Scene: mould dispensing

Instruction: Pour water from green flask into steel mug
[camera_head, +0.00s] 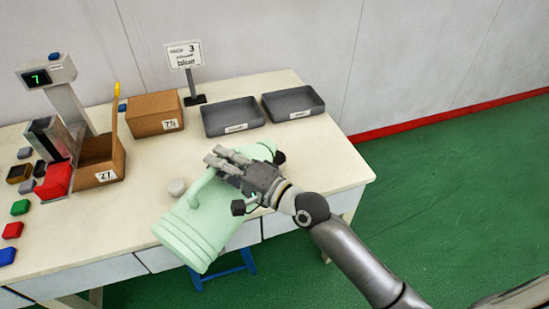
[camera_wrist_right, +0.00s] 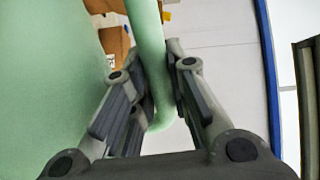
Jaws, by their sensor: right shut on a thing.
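The green flask (camera_head: 188,236) is a large pale green jug in the middle of the head view. It is tilted, with its broad base at lower left and its narrower end at upper right. My right gripper (camera_head: 228,168) is shut on the flask's handle. In the right wrist view, the handle (camera_wrist_right: 150,50) passes between the fingers, and the flask body (camera_wrist_right: 50,70) fills the left side. I cannot pick out a steel mug; a small dark object (camera_head: 279,157) shows beside the flask's upper end, partly hidden. My left gripper is not in view.
Two grey trays (camera_head: 232,128) and cardboard boxes (camera_head: 150,110) stand at the back. A scale display (camera_head: 42,76) and several coloured blocks are at left. The table's right end is clear.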

